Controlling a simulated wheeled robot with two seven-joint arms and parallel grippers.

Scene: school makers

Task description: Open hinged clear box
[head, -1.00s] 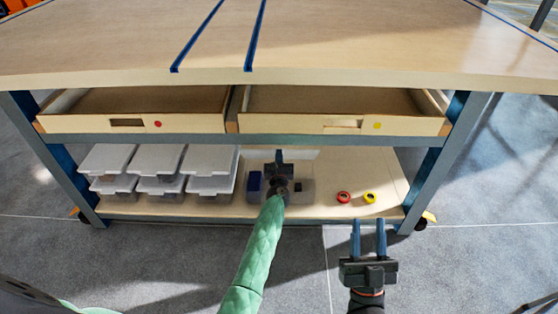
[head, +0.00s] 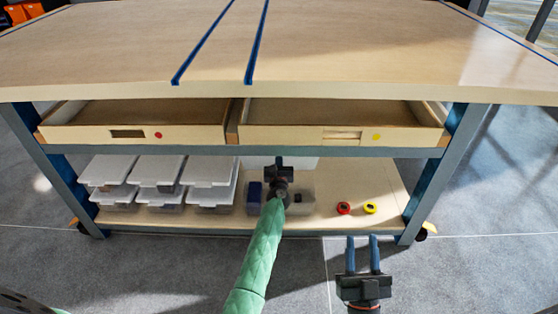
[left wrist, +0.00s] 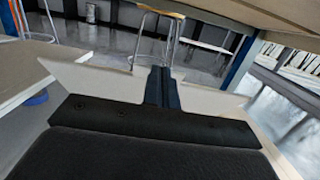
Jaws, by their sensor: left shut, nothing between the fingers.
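The clear box (head: 308,191) sits on the lower shelf, right of the white-lidded boxes. Its pale lid (head: 302,163) shows as a raised strip behind it, just under the drawer front, so it looks open. A blue item (head: 254,191) and a small dark item (head: 298,197) show in the box. My left gripper (head: 279,158) is shut and empty, over the box in front of the lid, and hides its middle. In the left wrist view the shut fingers (left wrist: 161,72) lie against a pale panel (left wrist: 95,80), probably the lid. My right gripper (head: 362,238) is open and empty in front of the shelf.
Stacked boxes with white lids (head: 210,171) stand left of the clear box. A red tape roll (head: 343,208) and a yellow one (head: 370,207) lie to its right on the shelf (head: 330,182). Two open drawers (head: 345,135) and the worktop (head: 360,45) overhang it.

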